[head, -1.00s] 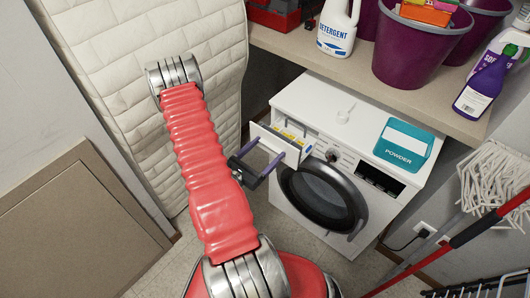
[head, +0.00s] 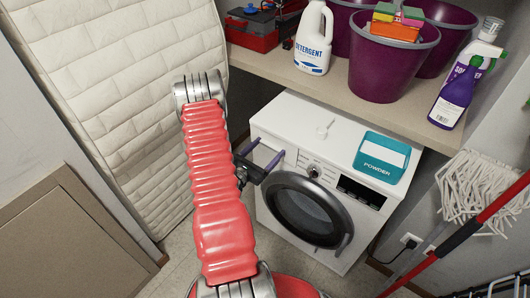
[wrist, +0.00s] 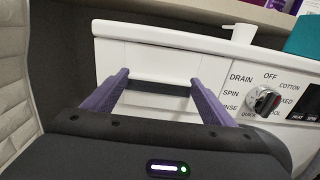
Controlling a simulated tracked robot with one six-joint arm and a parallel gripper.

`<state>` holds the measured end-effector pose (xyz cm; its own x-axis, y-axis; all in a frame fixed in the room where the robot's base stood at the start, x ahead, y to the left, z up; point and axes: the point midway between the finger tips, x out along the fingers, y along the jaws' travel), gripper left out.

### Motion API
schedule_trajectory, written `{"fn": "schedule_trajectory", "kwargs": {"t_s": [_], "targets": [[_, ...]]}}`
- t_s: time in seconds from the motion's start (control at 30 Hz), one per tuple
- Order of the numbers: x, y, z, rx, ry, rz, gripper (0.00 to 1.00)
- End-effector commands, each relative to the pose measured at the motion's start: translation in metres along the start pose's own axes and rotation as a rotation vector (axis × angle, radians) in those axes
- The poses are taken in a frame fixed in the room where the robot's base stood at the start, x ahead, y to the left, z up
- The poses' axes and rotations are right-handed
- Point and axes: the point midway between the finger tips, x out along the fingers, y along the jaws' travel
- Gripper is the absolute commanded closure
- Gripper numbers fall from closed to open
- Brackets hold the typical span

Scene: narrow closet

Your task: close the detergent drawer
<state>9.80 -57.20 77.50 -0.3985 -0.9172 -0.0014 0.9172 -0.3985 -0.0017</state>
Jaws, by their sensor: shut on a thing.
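The detergent drawer (head: 264,153) is at the upper left of the white washing machine's front. It looks pushed in, with its front about level with the panel and no open compartment showing. In the wrist view its white front (wrist: 150,62) fills the middle, with a dark handle strip (wrist: 158,88) along its lower part. My gripper (head: 263,158) is at the drawer front. Its two purple fingers stand wide apart, one at each end of the handle strip, shut on it. The wrist view shows the fingers (wrist: 157,84) against the front. Part of the drawer is hidden behind my gripper in the head view.
The washing machine (head: 345,130) carries a teal powder box (head: 382,158) and a small white scoop (head: 325,130). A shelf (head: 345,95) above holds a detergent bottle (head: 313,40) and purple buckets (head: 390,70). A quilted mattress (head: 110,100) stands left; a mop (head: 480,185) leans right.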

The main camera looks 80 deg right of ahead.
Motion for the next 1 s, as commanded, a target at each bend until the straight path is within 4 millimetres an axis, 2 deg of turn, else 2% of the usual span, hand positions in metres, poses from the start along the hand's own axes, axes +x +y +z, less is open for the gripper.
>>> {"fn": "schedule_trajectory", "kwargs": {"t_s": [0.03,0.07,0.3,0.83,1.0], "targets": [[0.0025,0.0028,0.0015,0.007,-0.003,0.003,0.62],[0.0025,0.0029,0.0016,0.007,-0.003,0.003,0.21],[0.0026,0.0018,0.002,0.007,-0.004,0.0,0.04],[0.0025,-0.0018,0.0026,0.004,-0.006,-0.009,0.03],[-0.004,-0.0005,0.0024,0.003,-0.006,-0.007,0.03]]}}
